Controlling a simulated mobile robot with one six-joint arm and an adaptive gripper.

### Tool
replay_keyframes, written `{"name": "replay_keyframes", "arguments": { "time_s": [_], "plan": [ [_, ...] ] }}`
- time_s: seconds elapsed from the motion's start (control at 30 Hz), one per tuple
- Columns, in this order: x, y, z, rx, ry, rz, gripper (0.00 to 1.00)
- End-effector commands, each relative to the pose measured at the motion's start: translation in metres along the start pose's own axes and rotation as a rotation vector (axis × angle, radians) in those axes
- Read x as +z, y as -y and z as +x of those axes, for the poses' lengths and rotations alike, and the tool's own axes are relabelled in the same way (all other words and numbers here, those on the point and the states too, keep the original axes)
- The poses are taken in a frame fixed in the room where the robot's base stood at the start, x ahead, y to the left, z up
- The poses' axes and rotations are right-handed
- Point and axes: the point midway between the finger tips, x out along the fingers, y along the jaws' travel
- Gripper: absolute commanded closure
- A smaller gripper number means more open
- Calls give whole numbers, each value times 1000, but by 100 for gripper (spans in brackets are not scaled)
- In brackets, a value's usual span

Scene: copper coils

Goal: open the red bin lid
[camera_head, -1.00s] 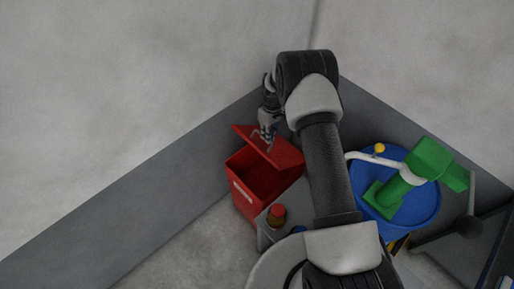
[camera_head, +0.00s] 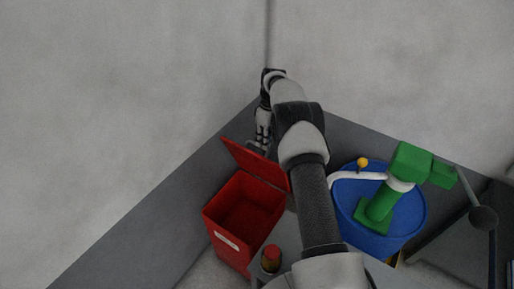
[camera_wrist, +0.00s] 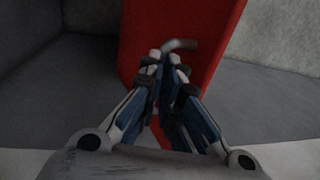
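The red bin (camera_head: 228,243) stands at the lower middle of the head view, with its dark inside showing. Its red lid (camera_head: 262,167) is raised and tilted up at the back edge. In the wrist view the lid (camera_wrist: 205,25) fills the upper middle, with a curved grey handle (camera_wrist: 180,44) on it. My gripper (camera_head: 262,138) is behind the lid at its handle. In the wrist view the fingers of my gripper (camera_wrist: 164,62) are drawn together, with the handle at their tips. The exact contact is small and blurred.
Right of my arm stands a blue drum (camera_head: 415,225) with a green object (camera_head: 381,203) on it. A red-capped item (camera_head: 271,259) stands on a grey surface near the bin. Grey low walls (camera_head: 150,225) meet in a corner behind the bin.

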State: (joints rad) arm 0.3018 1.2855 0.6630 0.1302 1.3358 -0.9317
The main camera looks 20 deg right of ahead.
Motion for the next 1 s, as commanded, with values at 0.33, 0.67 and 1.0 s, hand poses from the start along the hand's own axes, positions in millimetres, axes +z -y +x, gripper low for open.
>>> {"name": "replay_keyframes", "arguments": {
  "time_s": [0.33, 0.67, 1.0],
  "plan": [
    [11, -8, 19, -12, 20, 2, 100],
    [11, -7, 19, -12, 20, 1, 94],
    [11, -7, 19, -12, 21, 1, 71]
  ]
}}
